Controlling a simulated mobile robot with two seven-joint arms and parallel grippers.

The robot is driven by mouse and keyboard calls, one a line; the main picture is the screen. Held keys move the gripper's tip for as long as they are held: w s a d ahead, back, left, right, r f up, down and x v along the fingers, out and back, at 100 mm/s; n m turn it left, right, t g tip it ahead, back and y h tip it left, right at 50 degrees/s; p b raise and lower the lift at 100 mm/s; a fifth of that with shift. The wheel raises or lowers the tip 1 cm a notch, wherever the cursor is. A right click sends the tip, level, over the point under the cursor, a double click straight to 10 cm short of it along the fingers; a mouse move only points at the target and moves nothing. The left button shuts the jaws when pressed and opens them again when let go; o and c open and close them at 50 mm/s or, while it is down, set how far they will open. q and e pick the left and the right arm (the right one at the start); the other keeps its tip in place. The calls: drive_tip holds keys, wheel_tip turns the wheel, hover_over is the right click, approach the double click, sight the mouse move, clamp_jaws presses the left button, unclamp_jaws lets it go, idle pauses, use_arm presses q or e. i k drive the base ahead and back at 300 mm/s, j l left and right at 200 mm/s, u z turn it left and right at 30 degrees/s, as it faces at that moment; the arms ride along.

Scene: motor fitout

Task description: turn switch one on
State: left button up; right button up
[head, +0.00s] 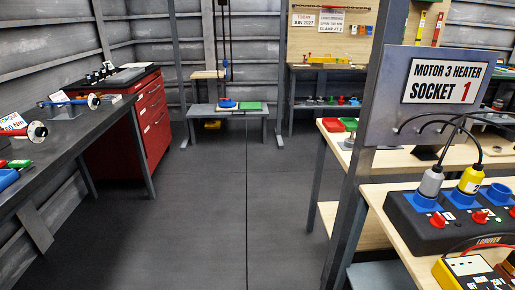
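A black socket box (412,231) lies on the wooden bench at the right. It has several blue sockets, with a grey plug (431,183) in the left one and a yellow plug (471,180) in the one beside it. The rightmost blue socket (499,193) in view looks empty. Red switch knobs sit in front of the sockets: a left one (438,219), a middle one (480,217) and one at the picture's right edge (512,212). I cannot read switch numbers or tell on from off. Neither of my grippers is in view.
A sign (446,83) reading "MOTOR 3 HEATER SOCKET 1" hangs on a grey post (350,190) left of the box. A yellow meter (468,268) lies in front of the box. The dark floor (225,200) in the middle is clear. A red cabinet (150,115) stands left.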

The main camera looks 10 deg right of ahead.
sight(438, 221)
drive_tip(key=z, duration=1.4)
drive_tip(key=k+j, duration=0.1)
drive_tip(key=j, duration=0.3)
